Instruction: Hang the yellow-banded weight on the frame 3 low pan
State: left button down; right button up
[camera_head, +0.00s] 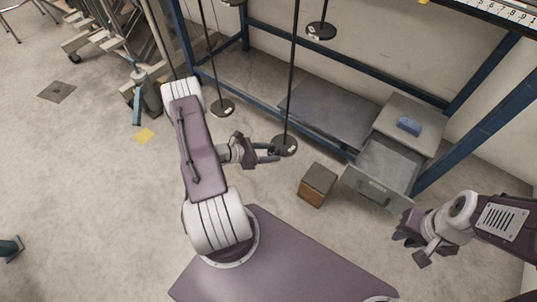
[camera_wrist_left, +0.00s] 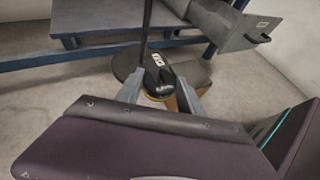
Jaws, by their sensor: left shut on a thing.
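My left gripper (camera_head: 275,152) is shut on a small dark weight (camera_wrist_left: 157,82). In the left wrist view the weight sits between the two fingers, with a thin yellow edge low on it. Its shape is partly hidden by the fingers. A round black pan (camera_head: 287,147) hangs on a dark rod right by the fingertips. In the left wrist view this pan (camera_wrist_left: 122,62) is directly behind the weight and overlaps it; I cannot tell whether they touch. My right gripper (camera_head: 411,247) is open and empty at the lower right, far from the pans.
Other black pans hang at the left (camera_head: 222,108) and upper right (camera_head: 321,31). A brown box (camera_head: 317,185) stands on the floor beside an open grey drawer (camera_head: 385,165). A blue block (camera_head: 409,125) lies on the drawer cabinet. Blue frame beams (camera_head: 265,107) run behind the pans.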

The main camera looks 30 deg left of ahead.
aim_at(281, 145)
pick_arm(q)
jog(key=shift+w+d+b, duration=0.2)
jog(key=shift+w+b, duration=0.15)
jog(key=shift+w, duration=1.4)
jog(key=shift+w, duration=0.1)
jog(key=shift+w, duration=1)
jog(key=shift+w+d+b, duration=0.1)
jog(key=shift+w+b, duration=0.2)
jog(key=shift+w, duration=0.35)
jog(key=shift+f+b, duration=0.3)
jog(key=shift+f, duration=0.15)
jog(key=c, duration=0.7)
grip_release()
